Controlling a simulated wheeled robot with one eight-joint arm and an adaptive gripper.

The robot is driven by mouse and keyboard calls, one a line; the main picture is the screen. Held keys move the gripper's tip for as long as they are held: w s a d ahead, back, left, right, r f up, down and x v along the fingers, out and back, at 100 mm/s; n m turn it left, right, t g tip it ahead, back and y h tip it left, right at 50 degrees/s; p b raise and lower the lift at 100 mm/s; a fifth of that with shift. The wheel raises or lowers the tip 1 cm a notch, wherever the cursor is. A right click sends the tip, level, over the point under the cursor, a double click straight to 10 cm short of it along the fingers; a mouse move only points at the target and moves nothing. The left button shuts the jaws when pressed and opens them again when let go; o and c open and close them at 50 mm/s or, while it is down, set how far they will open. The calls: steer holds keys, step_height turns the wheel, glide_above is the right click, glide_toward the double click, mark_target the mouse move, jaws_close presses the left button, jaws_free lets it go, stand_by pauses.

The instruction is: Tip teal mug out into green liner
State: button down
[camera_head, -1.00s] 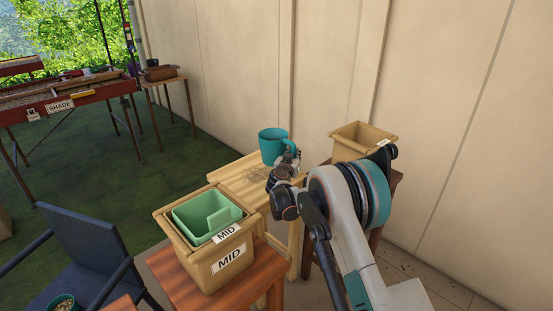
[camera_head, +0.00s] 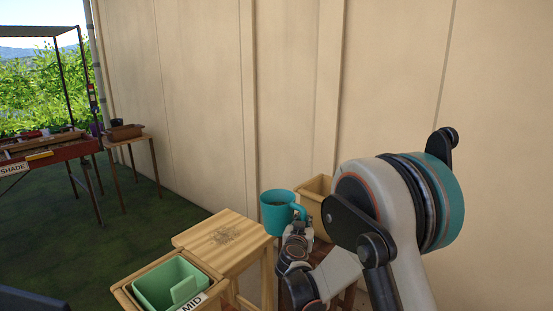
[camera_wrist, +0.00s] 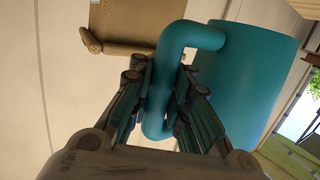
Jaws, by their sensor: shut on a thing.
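The teal mug (camera_head: 277,212) is held up by its handle, upright, beside the light wooden stool and in front of a tan box. The green liner (camera_head: 160,290) sits inside a tan box (camera_head: 128,297) labelled MID at the lower left, left of the mug. The liner's lower part is cut off by the frame edge.
Another tan box (camera_head: 318,187) is behind my gripper, close to the wall (camera_head: 210,100). A small table with a box (camera_head: 125,132) stands far left.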

steer(key=s+d+r, duration=0.1)
steer(key=s+d, duration=0.2)
steer(key=s, duration=0.3)
steer(key=s+d+r, duration=0.1)
steer(key=s+d, duration=0.3)
steer(key=s, duration=0.3)
steer(key=s+d+r+h, duration=0.1)
steer(key=s+d+r, duration=0.1)
steer(key=s+d, duration=0.2)
steer(key=s, duration=0.3)
steer(key=shift+m, duration=0.4)
steer(key=shift+r, duration=0.1)
